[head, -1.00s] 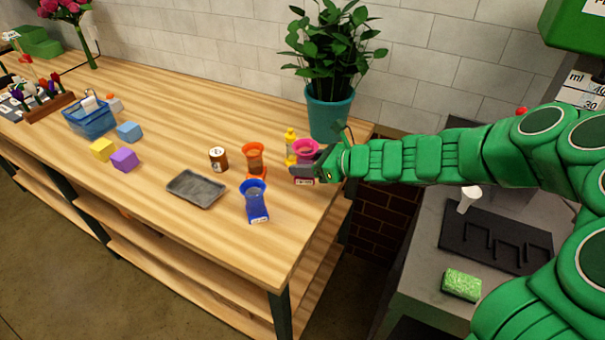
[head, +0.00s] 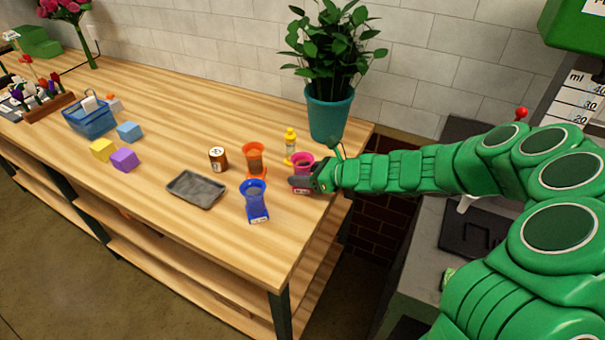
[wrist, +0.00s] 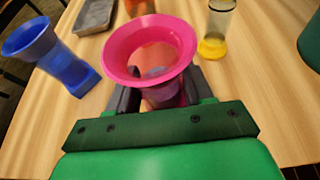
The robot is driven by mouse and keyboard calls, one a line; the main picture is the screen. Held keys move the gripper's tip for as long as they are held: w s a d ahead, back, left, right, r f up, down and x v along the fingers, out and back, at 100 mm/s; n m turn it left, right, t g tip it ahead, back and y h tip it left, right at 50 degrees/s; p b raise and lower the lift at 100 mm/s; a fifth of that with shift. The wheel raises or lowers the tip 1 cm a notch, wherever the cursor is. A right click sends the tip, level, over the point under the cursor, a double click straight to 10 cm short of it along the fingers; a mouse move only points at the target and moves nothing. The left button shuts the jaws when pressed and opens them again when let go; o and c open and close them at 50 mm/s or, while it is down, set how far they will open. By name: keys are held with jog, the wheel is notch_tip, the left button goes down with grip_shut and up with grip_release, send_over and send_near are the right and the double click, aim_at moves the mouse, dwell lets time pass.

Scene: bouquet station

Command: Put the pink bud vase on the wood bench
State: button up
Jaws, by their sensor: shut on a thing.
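The pink bud vase (head: 303,159) is at the right end of the wood bench (head: 225,228), with a flared pink rim and a pale label low on its front. My gripper (head: 300,183) is shut on it from the right. In the wrist view the pink vase (wrist: 150,45) stands between my two dark fingers (wrist: 158,97), its wide mouth facing the camera. The vase looks upright and at or very near the bench top. I cannot tell whether its base touches, as the gripper hides part of it.
A blue vase (head: 255,203), an orange vase (head: 253,158) and a yellow-based bottle (head: 290,144) stand close by. A teal plant pot (head: 327,117) is behind. The bench's right edge is near.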

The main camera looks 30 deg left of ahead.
jog(key=o, duration=1.3)
jog(key=shift+f, duration=0.1)
jog(key=shift+v, duration=6.05)
